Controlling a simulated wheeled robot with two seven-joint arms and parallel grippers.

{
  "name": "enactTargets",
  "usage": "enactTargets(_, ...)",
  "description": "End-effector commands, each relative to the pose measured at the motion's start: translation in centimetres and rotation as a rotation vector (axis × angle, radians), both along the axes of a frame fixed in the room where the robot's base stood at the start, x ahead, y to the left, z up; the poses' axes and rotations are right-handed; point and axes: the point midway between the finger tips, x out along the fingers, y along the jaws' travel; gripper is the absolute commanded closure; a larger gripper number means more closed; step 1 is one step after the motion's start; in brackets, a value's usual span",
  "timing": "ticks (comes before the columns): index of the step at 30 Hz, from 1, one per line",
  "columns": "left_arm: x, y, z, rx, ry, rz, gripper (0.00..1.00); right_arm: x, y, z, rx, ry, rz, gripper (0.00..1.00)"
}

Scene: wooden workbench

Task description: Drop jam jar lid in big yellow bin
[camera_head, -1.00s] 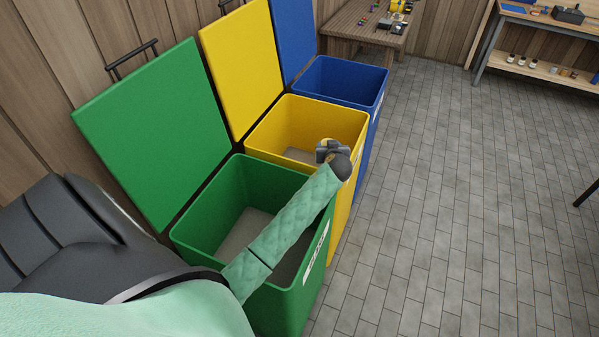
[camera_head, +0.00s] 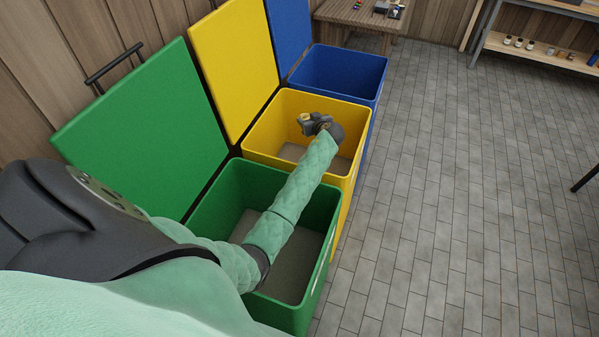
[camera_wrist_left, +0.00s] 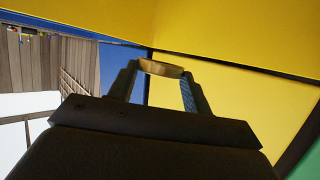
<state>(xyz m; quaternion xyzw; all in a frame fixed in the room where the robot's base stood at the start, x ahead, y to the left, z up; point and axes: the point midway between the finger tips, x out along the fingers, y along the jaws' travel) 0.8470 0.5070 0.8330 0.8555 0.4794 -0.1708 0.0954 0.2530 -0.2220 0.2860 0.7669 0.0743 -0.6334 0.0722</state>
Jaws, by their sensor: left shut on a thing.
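The jam jar lid (camera_wrist_left: 162,68) is a small gold disc held between the two fingers of my left gripper (camera_wrist_left: 160,80) in the left wrist view. In the head view my left gripper (camera_head: 308,122) is over the opening of the big yellow bin (camera_head: 262,140), with the yellowish lid (camera_head: 304,117) at its fingertips. The bin's yellow lid stands open behind it. Yellow surfaces fill much of the left wrist view. My right gripper is not in view.
An open green bin (camera_head: 196,212) stands nearer, below my left arm. An open blue bin (camera_head: 380,85) stands beyond the yellow one. A wooden table (camera_head: 345,17) and a shelf (camera_head: 530,52) are farther back. The paved floor at right is mostly clear.

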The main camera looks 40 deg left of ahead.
Motion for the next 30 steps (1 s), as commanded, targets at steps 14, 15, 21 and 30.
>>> enactTargets(14, 0.0, 0.0, -2.9, 0.000, 0.000, 0.000, 0.71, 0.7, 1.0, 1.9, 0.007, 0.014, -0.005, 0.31)
enactTargets(15, 0.0, 0.0, -2.9, 0.000, 0.000, 0.000, 0.71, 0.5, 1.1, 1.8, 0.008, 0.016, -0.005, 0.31)
enactTargets(21, 0.0, 0.0, -2.9, 0.000, 0.000, -0.001, 0.49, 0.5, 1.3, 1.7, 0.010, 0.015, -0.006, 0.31)
enactTargets(30, 0.0, 0.0, -2.9, 0.000, 0.000, -0.001, 0.25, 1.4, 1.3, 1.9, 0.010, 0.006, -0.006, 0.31)
